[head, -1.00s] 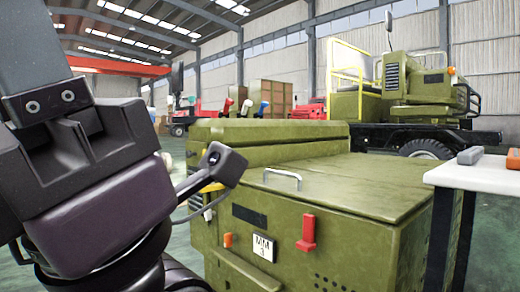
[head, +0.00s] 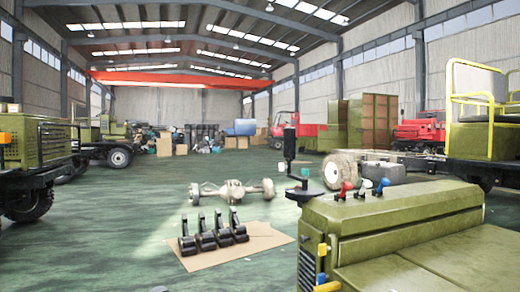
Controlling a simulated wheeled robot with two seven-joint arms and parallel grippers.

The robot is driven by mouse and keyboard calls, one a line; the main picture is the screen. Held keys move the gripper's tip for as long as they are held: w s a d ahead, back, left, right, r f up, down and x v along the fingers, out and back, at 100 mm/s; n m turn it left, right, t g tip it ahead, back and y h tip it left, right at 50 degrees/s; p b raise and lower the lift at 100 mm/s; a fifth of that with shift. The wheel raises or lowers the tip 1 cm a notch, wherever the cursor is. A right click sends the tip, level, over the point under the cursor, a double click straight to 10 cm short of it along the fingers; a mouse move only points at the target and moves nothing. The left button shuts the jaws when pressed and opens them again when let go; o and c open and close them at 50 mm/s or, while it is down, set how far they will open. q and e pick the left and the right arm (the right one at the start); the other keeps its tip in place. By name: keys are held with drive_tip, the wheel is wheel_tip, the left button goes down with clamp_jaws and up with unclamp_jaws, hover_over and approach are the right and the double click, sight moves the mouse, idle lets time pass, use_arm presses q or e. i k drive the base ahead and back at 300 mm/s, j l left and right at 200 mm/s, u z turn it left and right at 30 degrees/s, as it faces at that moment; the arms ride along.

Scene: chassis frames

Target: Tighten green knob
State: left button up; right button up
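I cannot make out a clearly green knob. An olive-green chassis unit (head: 420,222) fills the lower right of the head view, cut off by the frame edge. On its top stand a red-topped lever (head: 345,190), a pale-topped lever (head: 367,184) and a blue-topped lever (head: 383,184). The pale one is too small to tell its exact colour. The unit's front panel is mostly out of frame. Neither of my grippers is in view.
Several black lever assemblies (head: 212,232) lie on a cardboard sheet (head: 240,244) on the floor. An axle (head: 232,190) lies behind them. A dark upright stand (head: 291,160) is behind the unit. Green vehicles stand left and right. The floor (head: 100,240) at front left is clear.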

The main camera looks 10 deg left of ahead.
sight(304, 172)
drive_tip(key=u, duration=0.1)
drive_tip(key=i+j+z, duration=0.15)
drive_tip(key=i+j, duration=0.7)
drive_tip(key=j, duration=0.15)
drive_tip(key=i+j, duration=0.4)
drive_tip(key=i, duration=0.2)
drive_tip(key=i+j+z, duration=0.1)
drive_tip(key=i+j, duration=0.3)
drive_tip(key=i, duration=0.15)
